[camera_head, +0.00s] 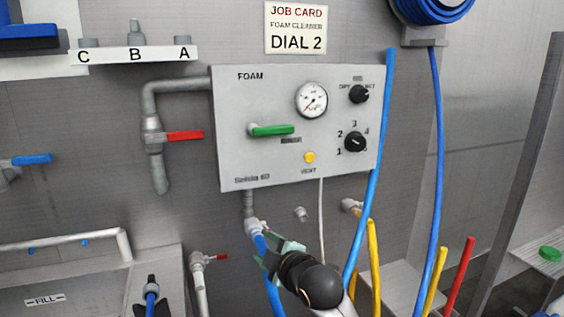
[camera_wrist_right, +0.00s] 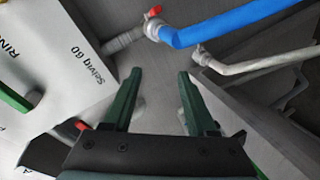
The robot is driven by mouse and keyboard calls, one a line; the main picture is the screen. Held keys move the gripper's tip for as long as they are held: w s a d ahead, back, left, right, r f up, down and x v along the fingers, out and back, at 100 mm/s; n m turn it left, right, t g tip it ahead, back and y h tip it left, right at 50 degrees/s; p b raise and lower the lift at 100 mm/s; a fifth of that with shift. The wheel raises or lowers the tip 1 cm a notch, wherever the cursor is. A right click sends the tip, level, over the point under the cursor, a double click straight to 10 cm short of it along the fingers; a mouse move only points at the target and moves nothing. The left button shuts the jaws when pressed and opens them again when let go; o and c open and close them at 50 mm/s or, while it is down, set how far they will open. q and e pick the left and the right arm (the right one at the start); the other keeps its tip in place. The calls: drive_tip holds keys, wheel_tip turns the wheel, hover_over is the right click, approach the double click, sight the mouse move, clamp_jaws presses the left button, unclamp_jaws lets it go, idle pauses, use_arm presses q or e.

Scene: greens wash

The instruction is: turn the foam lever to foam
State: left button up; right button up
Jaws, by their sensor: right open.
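The foam lever is a green handle (camera_head: 272,130) on the grey FOAM panel (camera_head: 230,160). It lies level, pointing right from its pivot, above a small label. The green handle also shows at the left edge of the right wrist view (camera_wrist_right: 14,98), near lettering cut off as "RIN". My right gripper (camera_head: 277,250) is below the panel, in front of the blue hose, apart from the lever. In the right wrist view its two green fingers (camera_wrist_right: 159,76) are spread with nothing held between them. My left gripper is not in view.
A red-handled valve (camera_head: 184,136) is left of the panel. The panel carries a gauge (camera_head: 311,100), two black knobs and a yellow button (camera_head: 309,157). A blue hose (camera_head: 370,200) hangs across its right side. A sink (camera_head: 90,285) stands lower left. The space before the lever is clear.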

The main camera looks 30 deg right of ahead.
drive_tip(key=d+r+n+t+h+b, duration=0.1)
drive_tip(key=d+r+n, duration=0.15)
drive_tip(key=r, duration=0.85)
drive_tip(key=n+t+h+b, duration=0.2)
approach(281, 131)
drive_tip(key=shift+m, duration=0.25)
drive_tip(key=p+x, duration=0.1)
drive_tip(key=x, duration=0.5)
drive_tip(key=shift+w, duration=0.35)
drive_tip(key=shift+x, duration=0.9)
drive_tip(key=shift+c, duration=0.4)
drive_tip(key=c, duration=0.4)
clamp_jaws()
